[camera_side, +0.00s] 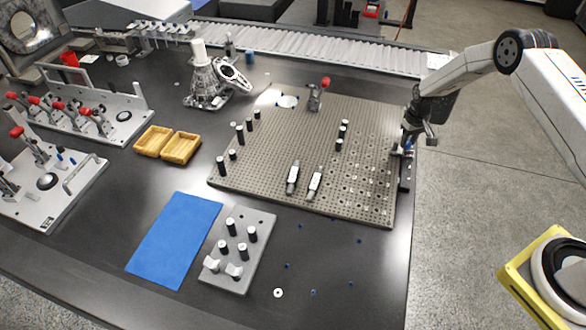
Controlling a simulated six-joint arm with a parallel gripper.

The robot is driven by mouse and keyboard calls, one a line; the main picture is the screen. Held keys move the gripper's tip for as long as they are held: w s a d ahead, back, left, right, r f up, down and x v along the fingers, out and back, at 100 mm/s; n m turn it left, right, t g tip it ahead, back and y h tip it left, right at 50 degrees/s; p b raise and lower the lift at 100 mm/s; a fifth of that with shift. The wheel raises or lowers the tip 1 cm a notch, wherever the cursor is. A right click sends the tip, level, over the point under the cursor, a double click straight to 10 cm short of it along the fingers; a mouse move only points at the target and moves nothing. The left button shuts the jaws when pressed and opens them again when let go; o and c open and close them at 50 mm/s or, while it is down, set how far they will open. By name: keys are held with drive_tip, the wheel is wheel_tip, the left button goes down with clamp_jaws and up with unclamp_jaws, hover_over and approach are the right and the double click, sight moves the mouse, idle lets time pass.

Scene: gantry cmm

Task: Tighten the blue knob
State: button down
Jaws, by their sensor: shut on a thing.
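My gripper (408,139) is at the right edge of the perforated plate, pointing down over a small dark fixture (404,172). Its jaws are shut at the top of this fixture. A small blue spot (408,147) shows right at the fingertips and looks like the blue knob. The fingers hide most of it, so its turn and seating cannot be seen.
Yellow bins (181,147), a blue mat (175,240) and a grey block (240,270) lie left and in front. Small blue bits dot the front table.

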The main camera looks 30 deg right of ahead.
sight(408, 143)
idle(0.3)
drive_tip(key=shift+c, duration=1.8)
unclamp_jaws()
drive_tip(key=shift+r, duration=0.15)
drive_tip(key=shift+r, duration=3.8)
